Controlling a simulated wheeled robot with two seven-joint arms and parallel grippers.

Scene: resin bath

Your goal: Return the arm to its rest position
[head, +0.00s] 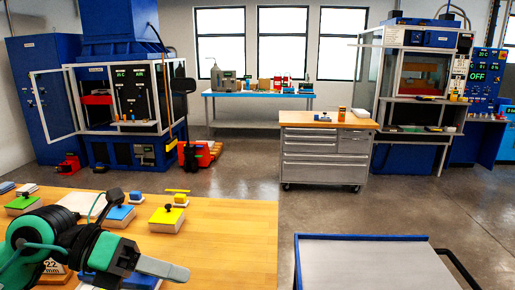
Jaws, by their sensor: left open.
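My left arm, green and black, comes in at the lower left. Its gripper (160,267) is over the wooden table (235,225), pointing right. It is open, with one grey finger clearly seen. No object shows between the fingers; the other finger is hard to make out. My right gripper is out of view.
On the table near my left arm are a green-topped block (22,205), a blue-topped block (119,215), a yellow-topped block (167,218) and small pieces. The table's right part is clear. A grey-topped cart (370,260) with a blue rim stands right. A drawer cabinet (325,158) stands behind.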

